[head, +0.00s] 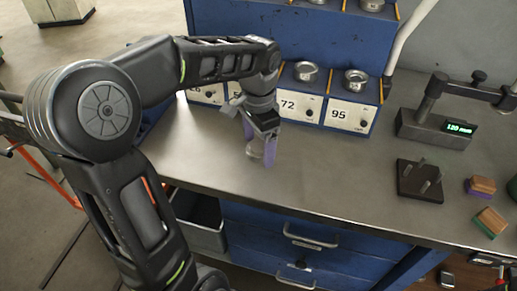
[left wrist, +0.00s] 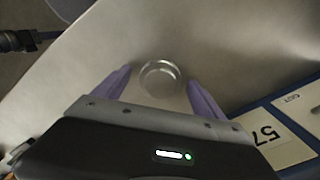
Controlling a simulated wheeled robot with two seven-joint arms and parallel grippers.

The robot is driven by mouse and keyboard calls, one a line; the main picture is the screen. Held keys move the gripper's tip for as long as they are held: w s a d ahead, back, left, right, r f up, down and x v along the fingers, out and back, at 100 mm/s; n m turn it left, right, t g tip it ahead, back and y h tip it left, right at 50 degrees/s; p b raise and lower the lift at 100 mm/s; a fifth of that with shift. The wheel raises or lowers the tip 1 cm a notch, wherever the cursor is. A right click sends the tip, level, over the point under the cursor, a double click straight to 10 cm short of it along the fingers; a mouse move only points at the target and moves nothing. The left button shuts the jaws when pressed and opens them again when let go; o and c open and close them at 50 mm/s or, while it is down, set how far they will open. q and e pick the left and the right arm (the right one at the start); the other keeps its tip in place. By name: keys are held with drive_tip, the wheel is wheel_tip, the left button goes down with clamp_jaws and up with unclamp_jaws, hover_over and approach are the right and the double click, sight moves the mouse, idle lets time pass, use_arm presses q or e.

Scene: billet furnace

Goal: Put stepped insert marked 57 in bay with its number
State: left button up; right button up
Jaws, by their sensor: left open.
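A round metallic stepped insert (left wrist: 160,76) stands on the bench top in the left wrist view. It lies between and slightly beyond the purple fingertips of my left gripper (left wrist: 158,82), with a gap on each side. In the head view the left gripper (head: 259,150) points down at the bench, and the insert (head: 254,150) shows partly behind its fingers. The gripper is open. No marking on the insert is readable. The bay label 57 (left wrist: 265,133) shows in the left wrist view; in the head view my arm hides most of that bay. My right gripper is not in view.
The blue rack with bays 72 (head: 290,105) and 95 (head: 347,116) stands at the bench's back, with metal inserts (head: 306,71) on it. To the right are a gauge (head: 440,125) reading 120 mm, a dark pegged plate (head: 420,181) and small blocks (head: 482,185).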

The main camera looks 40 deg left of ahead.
use_arm(q)
drive_tip(key=shift+c, duration=0.5)
clamp_jaws()
idle(0.3)
